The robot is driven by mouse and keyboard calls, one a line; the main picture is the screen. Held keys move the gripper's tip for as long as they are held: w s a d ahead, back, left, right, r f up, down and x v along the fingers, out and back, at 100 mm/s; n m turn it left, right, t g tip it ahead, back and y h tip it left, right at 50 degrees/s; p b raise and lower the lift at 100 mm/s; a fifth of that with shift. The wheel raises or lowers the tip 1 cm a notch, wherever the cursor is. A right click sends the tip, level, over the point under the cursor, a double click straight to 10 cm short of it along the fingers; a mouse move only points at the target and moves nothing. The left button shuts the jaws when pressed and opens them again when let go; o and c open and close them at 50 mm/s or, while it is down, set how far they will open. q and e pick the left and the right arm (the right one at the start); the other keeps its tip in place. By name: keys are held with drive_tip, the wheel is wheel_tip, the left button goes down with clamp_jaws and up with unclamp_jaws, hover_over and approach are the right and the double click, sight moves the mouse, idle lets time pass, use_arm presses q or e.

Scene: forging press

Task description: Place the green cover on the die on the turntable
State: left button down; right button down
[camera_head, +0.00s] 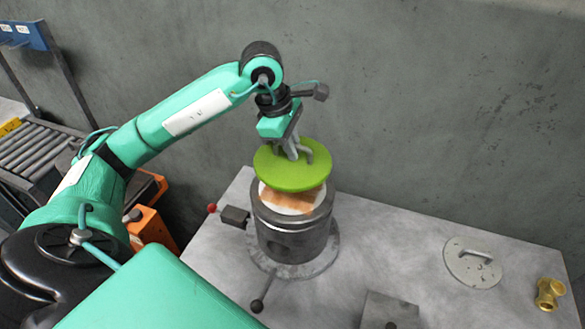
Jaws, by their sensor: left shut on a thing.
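The green cover (291,170) is a flat round disc with a grey handle on top. My left gripper (291,148) is shut on that handle and holds the cover over the die. The die (291,236) is a dark grey metal cylinder, with a pale and orange-brown top face showing below the front of the cover. A gap shows between cover and die at the front; the back of the die's top is hidden. The die stands upright on the round grey turntable (297,268). My right gripper is not in view.
A grey round plate with a handle (472,262) and a brass fitting (549,294) lie on the table's (380,240) right side. Levers with a red knob (212,208) and a black knob (257,306) stick out near the die. A roller conveyor (35,150) stands at left; a wall is behind.

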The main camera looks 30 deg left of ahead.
use_arm(q)
drive_tip(key=shift+f+p, duration=1.15)
drive_tip(key=shift+f, duration=2.85)
drive_tip(key=shift+f+b, duration=0.25)
drive_tip(key=shift+b, duration=0.15)
drive_tip(key=c, duration=1.5)
unclamp_jaws()
